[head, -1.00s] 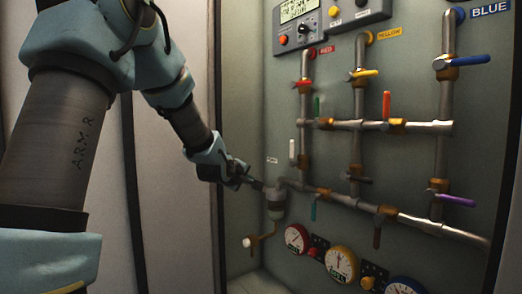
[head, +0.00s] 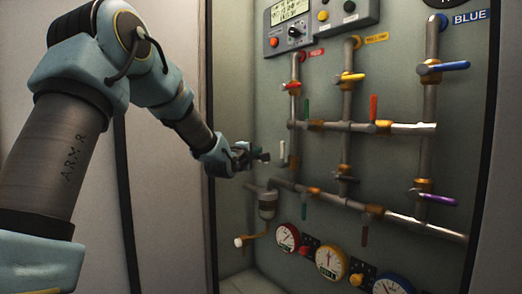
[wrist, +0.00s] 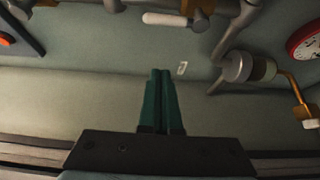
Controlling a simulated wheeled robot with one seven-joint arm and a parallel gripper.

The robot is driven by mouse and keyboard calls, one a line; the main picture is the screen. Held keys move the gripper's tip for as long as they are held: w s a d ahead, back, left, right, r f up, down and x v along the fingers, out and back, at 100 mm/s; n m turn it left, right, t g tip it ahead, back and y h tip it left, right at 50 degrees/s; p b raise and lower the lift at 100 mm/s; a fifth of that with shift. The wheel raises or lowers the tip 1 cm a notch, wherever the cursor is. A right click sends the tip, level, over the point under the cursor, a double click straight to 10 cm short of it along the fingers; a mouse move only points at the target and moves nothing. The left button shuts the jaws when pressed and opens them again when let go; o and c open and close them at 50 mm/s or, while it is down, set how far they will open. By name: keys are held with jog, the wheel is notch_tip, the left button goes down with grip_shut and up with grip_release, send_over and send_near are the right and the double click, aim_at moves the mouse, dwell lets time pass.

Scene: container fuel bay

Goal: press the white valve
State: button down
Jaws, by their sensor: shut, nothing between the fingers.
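The white valve is an upright white lever (head: 283,151) at the left end of the pipework in the head view. In the wrist view its white handle (wrist: 175,20) lies across the top, beyond the fingertips. My gripper (head: 264,157) is shut and empty. In the head view it appears just left of the white lever, and I cannot tell whether they touch. In the wrist view the green fingers of my gripper (wrist: 161,72) are together, with a visible gap in the picture between their tips and the white handle.
A grey cylindrical filter (head: 267,205) sits below my gripper, with a brass pipe and white knob (head: 239,241). Pipes with several coloured valves lie to the right. Gauges (head: 287,237) are below, and a control panel (head: 318,22) is above. A cabinet side wall (head: 231,120) is close on the left.

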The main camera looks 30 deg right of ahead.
aim_at(282, 153)
jog(key=w+d+p, duration=0.1)
jog(key=d+p, duration=0.3)
jog(key=d, duration=0.3)
jog(key=shift+w+d+p, duration=0.2)
jog(key=shift+p, duration=0.1)
jog(key=shift+f, duration=0.1)
